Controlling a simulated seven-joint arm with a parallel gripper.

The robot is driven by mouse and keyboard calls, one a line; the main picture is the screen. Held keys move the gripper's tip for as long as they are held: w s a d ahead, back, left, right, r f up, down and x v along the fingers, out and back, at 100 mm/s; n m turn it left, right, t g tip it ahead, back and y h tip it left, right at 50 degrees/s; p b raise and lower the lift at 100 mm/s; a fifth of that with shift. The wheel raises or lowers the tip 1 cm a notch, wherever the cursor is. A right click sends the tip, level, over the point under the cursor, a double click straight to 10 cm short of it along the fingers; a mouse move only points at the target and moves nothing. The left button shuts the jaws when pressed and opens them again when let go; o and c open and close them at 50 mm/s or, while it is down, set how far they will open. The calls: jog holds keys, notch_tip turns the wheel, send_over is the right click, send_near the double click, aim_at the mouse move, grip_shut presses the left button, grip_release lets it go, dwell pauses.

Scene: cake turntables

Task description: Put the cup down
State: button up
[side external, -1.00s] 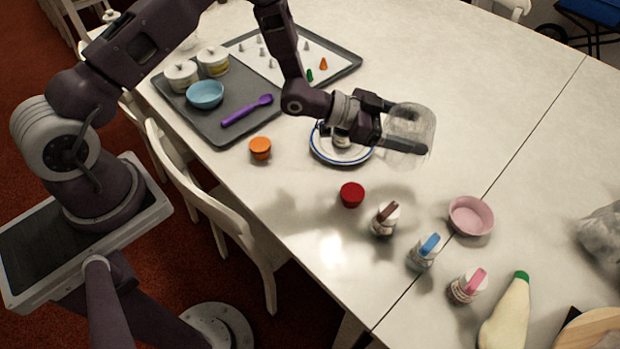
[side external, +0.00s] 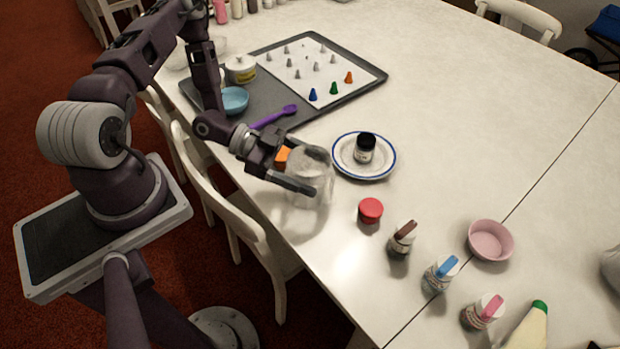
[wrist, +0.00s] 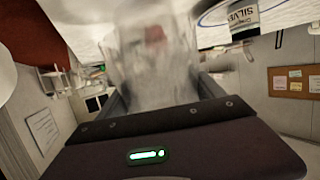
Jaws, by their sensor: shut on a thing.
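A clear glass cup (side external: 311,172) is held between the fingers of my gripper (side external: 302,172), near the table's front edge. The cup also shows blurred between the fingers in the wrist view (wrist: 155,62). I cannot tell whether its base touches the table. My gripper is shut on the cup. An orange lid (side external: 283,155) shows behind the fingers, partly hidden.
A blue-rimmed plate (side external: 345,168) with a dark-lidded jar (side external: 365,147) stands right of the cup. A red lid (side external: 370,210), small bottles (side external: 401,240) and a pink bowl (side external: 490,240) lie farther right. A grey tray (side external: 300,122) is behind. Table beyond the plate is clear.

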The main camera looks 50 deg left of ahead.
jog(key=shift+f, duration=1)
jog(key=o, duration=1.7)
jog(key=shift+f, duration=0.1)
